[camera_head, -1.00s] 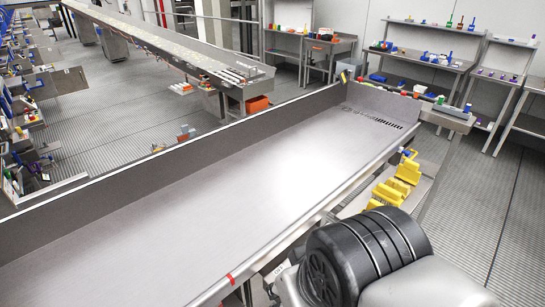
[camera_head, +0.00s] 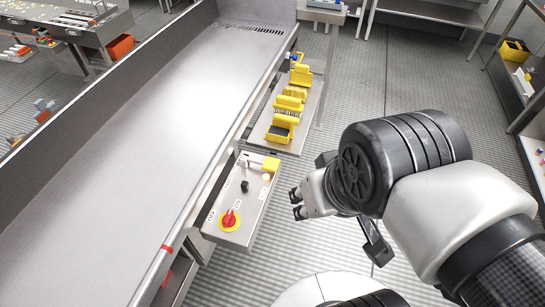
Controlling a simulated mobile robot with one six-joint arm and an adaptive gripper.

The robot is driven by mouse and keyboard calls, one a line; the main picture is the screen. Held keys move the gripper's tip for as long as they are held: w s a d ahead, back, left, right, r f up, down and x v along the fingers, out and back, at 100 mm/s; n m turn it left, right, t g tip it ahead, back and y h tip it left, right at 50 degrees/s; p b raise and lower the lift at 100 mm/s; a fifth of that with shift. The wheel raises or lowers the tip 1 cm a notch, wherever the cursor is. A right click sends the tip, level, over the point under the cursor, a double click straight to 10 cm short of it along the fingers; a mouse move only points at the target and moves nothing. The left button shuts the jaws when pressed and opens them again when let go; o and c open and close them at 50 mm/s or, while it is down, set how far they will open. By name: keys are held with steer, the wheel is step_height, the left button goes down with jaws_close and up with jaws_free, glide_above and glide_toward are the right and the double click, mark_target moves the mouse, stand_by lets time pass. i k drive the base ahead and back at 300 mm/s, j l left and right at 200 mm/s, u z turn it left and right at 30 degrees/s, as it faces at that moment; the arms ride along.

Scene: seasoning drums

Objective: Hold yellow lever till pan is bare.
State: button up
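A yellow lever (camera_head: 271,164) sits at the far end of a grey control panel (camera_head: 222,208) beside the long metal pan (camera_head: 130,165). The pan's visible surface looks bare; its near end is cut off by the frame. My gripper (camera_head: 296,204) is right of the panel, apart from the lever, with its dark fingertips apart and nothing between them. Part of it is hidden behind my wrist.
The panel also carries a red rotary switch on a yellow base (camera_head: 230,219) and a black knob (camera_head: 244,186). Yellow objects (camera_head: 288,104) stand on a shelf beyond it. A red mark (camera_head: 167,248) is on the pan's rim. Open grated floor lies to the right.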

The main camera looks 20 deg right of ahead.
mark_target(270, 164)
steer(key=u, duration=3.05)
steer(key=k+l, duration=0.15)
steer(key=l, duration=0.2)
steer(key=k+l+z, duration=0.1)
steer(key=l, duration=0.3)
steer(key=k+l+z, duration=0.1)
steer(key=k+l, duration=0.15)
steer(key=l, duration=0.15)
steer(key=k+l, duration=0.15)
steer(key=l, duration=0.25)
steer(key=k+l+z, duration=0.1)
steer(key=l, duration=0.3)
steer(key=k+l, duration=0.15)
steer(key=l, duration=0.25)
steer(key=k+l+z, duration=0.1)
steer(key=l, duration=0.3)
steer(key=k+l, duration=0.15)
steer(key=l, duration=0.25)
steer(key=z, duration=0.05)
